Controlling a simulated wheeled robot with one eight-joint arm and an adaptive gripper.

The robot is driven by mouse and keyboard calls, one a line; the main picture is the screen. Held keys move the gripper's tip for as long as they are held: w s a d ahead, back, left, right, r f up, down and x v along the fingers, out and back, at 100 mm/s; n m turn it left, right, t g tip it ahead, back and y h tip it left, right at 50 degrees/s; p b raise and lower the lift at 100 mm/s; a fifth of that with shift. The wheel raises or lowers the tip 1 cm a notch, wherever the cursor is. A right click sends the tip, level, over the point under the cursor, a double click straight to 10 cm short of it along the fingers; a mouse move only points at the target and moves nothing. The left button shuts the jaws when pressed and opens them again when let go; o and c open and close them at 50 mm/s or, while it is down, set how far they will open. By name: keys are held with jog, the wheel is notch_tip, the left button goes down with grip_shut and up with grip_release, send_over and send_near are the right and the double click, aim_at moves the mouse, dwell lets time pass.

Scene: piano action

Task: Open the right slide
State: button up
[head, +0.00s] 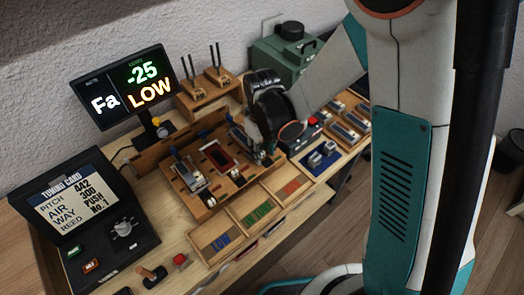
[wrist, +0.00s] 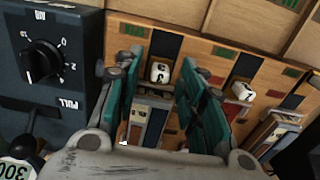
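The wooden slide board (head: 180,195) sits mid-bench in the head view, with two small white knobs along its front side. The right knob (head: 236,174) is close to my gripper (head: 258,152). In the wrist view, a white knob with a dark mark (wrist: 160,72) lies between the fingers of my gripper (wrist: 160,60), with a grey metal piece (wrist: 155,112) below it. The teal-padded fingers stand apart on both sides of the knob, with gaps showing. A second white knob (wrist: 243,91) is to the right, outside the fingers. My gripper hides part of the board in the head view.
A dark box with a dial (wrist: 42,62) stands close left of the fingers in the wrist view. Wooden trays (head: 252,208) line the bench front. The tuning card case (head: 125,225) and the display (head: 122,85) are at left. A green machine (head: 278,62) stands behind.

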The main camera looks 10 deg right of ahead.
aim_at(270, 166)
jog(key=shift+f, duration=0.1)
grip_shut()
jog(key=shift+s+d+b, duration=0.15)
jog(key=shift+s+d, duration=0.4)
jog(key=shift+s, duration=0.3)
jog(key=shift+s+d+b, duration=0.15)
jog(key=shift+s+d, duration=0.4)
jog(key=shift+s, duration=0.25)
grip_release()
notch_tip(270, 166, up, 8)
jog(key=shift+f, duration=0.25)
